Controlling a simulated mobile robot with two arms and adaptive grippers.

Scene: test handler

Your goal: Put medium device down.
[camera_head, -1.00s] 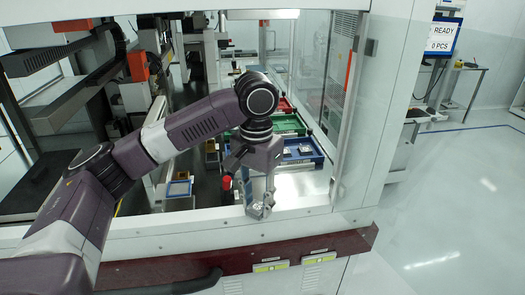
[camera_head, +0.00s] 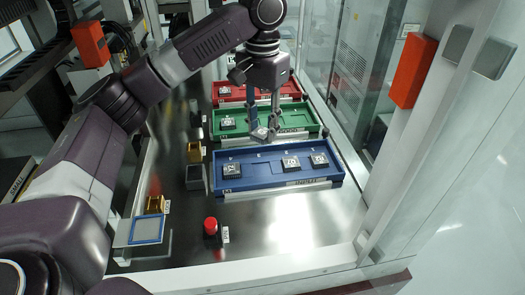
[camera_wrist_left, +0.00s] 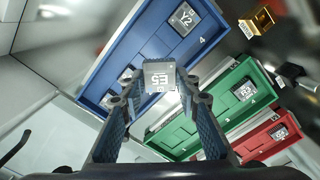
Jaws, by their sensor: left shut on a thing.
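My left gripper (camera_head: 264,128) is shut on a small square device (camera_wrist_left: 160,77) with a grey top, marked E5 in the left wrist view. The blue tray holds one device (camera_head: 231,170) at left and two at right (camera_head: 290,163). The green tray holds one at left (camera_head: 228,123). My right gripper is not in view.
A red tray (camera_head: 290,89) with one device (camera_head: 225,91) lies behind the green one. A red button (camera_head: 210,226) and a blue-framed plate (camera_head: 147,230) are nearer. Bare metal lies in front.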

